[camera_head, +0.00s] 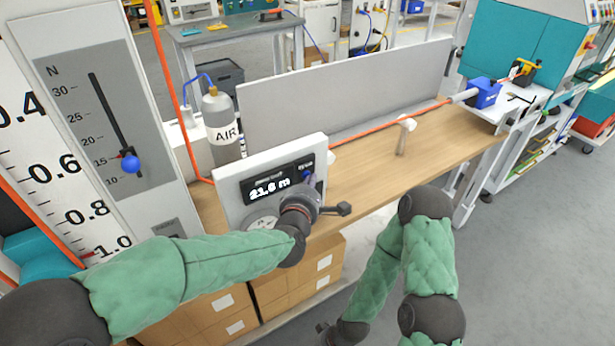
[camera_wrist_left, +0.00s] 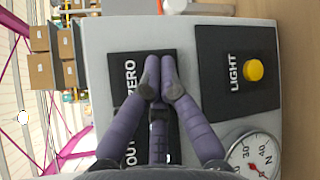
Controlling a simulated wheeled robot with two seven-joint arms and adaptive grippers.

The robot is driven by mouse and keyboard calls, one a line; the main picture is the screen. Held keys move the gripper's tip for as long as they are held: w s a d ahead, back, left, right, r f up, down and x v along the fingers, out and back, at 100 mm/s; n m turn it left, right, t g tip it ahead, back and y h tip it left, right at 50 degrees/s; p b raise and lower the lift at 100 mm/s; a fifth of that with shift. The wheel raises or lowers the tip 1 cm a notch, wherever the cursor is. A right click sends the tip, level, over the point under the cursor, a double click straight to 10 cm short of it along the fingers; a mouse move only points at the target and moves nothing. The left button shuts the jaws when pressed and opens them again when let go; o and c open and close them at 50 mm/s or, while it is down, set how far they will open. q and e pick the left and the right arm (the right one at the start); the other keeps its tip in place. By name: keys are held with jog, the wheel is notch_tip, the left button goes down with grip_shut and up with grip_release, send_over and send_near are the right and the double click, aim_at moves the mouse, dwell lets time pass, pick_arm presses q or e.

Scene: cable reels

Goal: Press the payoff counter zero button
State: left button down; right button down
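The payoff counter (camera_head: 250,188) stands at the left end of the wooden bench in the head view. Its display reads about 21.6 m. In the wrist view the black counter face (camera_wrist_left: 130,100) carries the word ZERO. My left gripper (camera_wrist_left: 160,80) is shut and empty, with its purple fingertips together just beside that word.
A yellow LIGHT button (camera_wrist_left: 253,70) and a round gauge (camera_wrist_left: 254,156) are close to my left fingers. An AIR bottle (camera_head: 221,128) stands behind the counter. An orange cable (camera_head: 385,122) runs along the bench. Cardboard boxes (camera_head: 300,275) are below the bench.

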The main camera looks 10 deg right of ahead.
pick_arm(q)
jog(key=shift+w, duration=0.15)
dwell(0.5)
jog(key=shift+s+d, duration=0.25)
jog(key=shift+s, duration=0.55)
jog(key=s, duration=0.1)
jog(key=s+d, duration=0.1)
jog(key=s, duration=0.2)
jog(key=shift+s+d, duration=0.35)
dwell(0.6)
